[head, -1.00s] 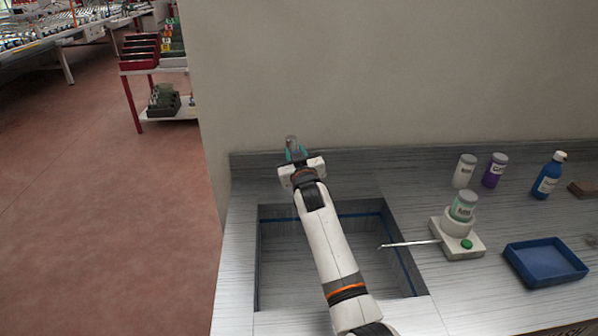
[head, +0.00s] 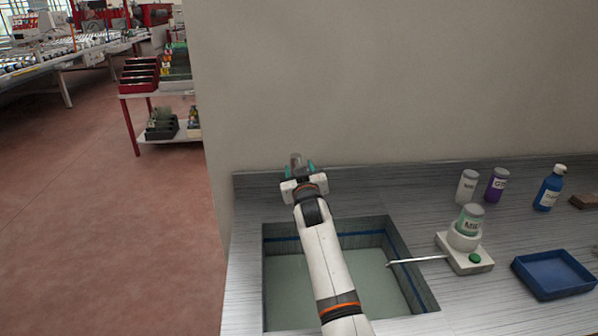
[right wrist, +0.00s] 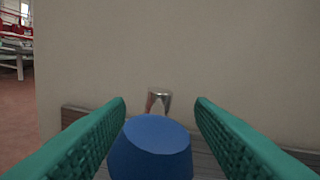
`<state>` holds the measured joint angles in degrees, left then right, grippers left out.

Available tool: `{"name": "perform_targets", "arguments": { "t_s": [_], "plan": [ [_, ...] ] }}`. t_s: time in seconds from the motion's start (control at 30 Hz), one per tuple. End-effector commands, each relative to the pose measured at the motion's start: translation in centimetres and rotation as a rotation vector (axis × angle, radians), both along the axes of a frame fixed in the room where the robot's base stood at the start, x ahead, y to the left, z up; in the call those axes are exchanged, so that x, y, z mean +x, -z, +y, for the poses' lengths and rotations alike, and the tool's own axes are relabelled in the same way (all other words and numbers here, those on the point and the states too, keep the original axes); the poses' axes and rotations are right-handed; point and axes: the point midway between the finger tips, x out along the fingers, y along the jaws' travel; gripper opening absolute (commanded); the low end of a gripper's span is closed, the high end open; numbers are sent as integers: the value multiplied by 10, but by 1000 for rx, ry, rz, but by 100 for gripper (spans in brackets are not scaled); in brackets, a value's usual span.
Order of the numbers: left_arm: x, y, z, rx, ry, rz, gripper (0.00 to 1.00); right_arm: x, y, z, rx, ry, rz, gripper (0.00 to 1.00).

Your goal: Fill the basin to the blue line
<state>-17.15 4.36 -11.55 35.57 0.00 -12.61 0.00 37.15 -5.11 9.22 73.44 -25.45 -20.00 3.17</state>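The basin (head: 407,252) is sunk in the grey counter and holds pale greenish water (head: 290,285). The blue line (head: 362,238) runs around its inner walls; the water surface lies below it. My right gripper (head: 298,168) is at the tap (head: 296,160) behind the basin. In the right wrist view its teal fingers stand open on either side of a blue knob (right wrist: 150,150), close to it. A shiny metal part (right wrist: 158,102) of the tap shows beyond the knob. My right arm hides the middle of the basin. The spout and any stream are hidden. My left gripper is out of view.
A white device (head: 465,255) with a green button and a thin rod (head: 418,260) reaching over the basin stands at right. A blue tray (head: 553,274), white and purple jars, and a blue bottle (head: 549,188) are farther right. A wall rises behind the counter.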

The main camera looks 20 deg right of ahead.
Motion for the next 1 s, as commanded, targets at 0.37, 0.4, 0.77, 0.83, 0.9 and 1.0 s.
{"name": "perform_targets", "arguments": {
  "t_s": [0.37, 0.4, 0.77, 0.83, 0.9, 1.0],
  "plan": [
    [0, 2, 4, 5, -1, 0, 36, -22, 3, 5, 1, -1, 1, 49],
    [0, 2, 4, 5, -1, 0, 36, -28, 3, 7, 1, -1, 1, 49],
    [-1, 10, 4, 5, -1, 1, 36, -95, 3, 22, 1, -1, 1, 49],
    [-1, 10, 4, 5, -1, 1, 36, -104, 3, 24, 0, -1, 1, 49],
    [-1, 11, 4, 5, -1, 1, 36, -110, 2, 25, 1, -1, 0, 49],
    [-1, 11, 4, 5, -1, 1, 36, -115, 2, 26, 1, -1, 1, 49]
  ]
}}
